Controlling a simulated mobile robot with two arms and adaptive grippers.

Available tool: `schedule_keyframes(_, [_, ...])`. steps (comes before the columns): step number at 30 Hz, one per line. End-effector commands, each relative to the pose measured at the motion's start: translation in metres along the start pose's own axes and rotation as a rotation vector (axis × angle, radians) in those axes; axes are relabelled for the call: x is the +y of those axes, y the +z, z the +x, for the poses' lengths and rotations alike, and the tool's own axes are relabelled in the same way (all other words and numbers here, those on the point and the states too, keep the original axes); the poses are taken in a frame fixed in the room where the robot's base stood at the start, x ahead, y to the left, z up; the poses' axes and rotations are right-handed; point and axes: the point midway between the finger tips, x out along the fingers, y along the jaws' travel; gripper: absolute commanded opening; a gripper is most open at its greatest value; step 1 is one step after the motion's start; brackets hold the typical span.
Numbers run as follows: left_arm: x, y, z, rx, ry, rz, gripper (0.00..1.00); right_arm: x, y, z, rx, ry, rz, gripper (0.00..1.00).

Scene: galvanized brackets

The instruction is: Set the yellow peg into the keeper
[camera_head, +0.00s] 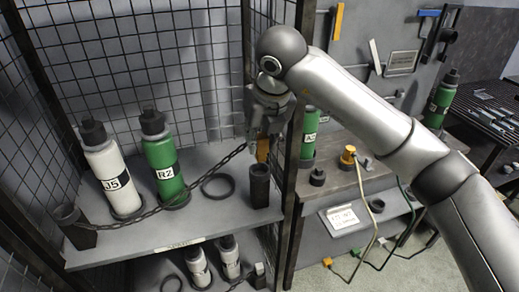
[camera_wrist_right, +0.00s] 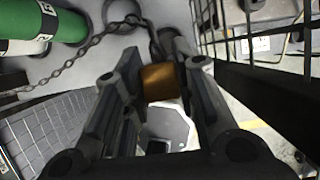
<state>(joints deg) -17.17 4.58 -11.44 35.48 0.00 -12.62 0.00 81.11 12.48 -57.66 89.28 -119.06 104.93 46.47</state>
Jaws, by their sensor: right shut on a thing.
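My right gripper (camera_head: 268,115) is shut on the yellow peg (camera_head: 263,150), which hangs below the fingers at the right end of the grey shelf. In the wrist view the peg (camera_wrist_right: 162,82) sits between the two fingers of the right gripper (camera_wrist_right: 158,90). The dark keeper (camera_head: 259,188), a short upright socket, stands on the shelf just below the peg. The peg appears above its mouth; I cannot tell whether they touch. A dark chain (camera_head: 195,178) runs from near the peg across to the shelf's left side. My left gripper is not in view.
A second dark socket (camera_head: 76,228) stands at the shelf's left front. A white bottle J5 (camera_head: 112,180) and a green bottle R2 (camera_head: 163,160) stand behind the chain. A dark ring (camera_head: 217,186) lies left of the keeper. A dark post (camera_head: 291,210) rises close on the right.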

Motion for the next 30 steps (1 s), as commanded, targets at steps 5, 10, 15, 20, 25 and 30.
schedule_keyframes(5, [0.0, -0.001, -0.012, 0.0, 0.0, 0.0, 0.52, -0.005, 0.009, 0.037, 0.005, 0.002, -0.002, 0.0])
schedule_keyframes(10, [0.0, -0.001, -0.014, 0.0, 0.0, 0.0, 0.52, -0.008, 0.013, 0.052, 0.002, 0.002, -0.003, 0.0])
schedule_keyframes(15, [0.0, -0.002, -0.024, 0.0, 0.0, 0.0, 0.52, -0.011, 0.014, 0.07, 0.006, 0.002, -0.003, 0.0])
schedule_keyframes(20, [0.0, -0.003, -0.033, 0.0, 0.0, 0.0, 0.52, -0.01, 0.007, 0.088, 0.004, 0.002, -0.004, 0.0])
schedule_keyframes(25, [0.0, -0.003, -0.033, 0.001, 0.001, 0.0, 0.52, -0.01, 0.005, 0.093, 0.001, 0.001, -0.005, 0.0])
schedule_keyframes(30, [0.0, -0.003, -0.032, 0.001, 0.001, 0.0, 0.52, -0.01, 0.005, 0.094, 0.001, 0.001, -0.004, 0.0])
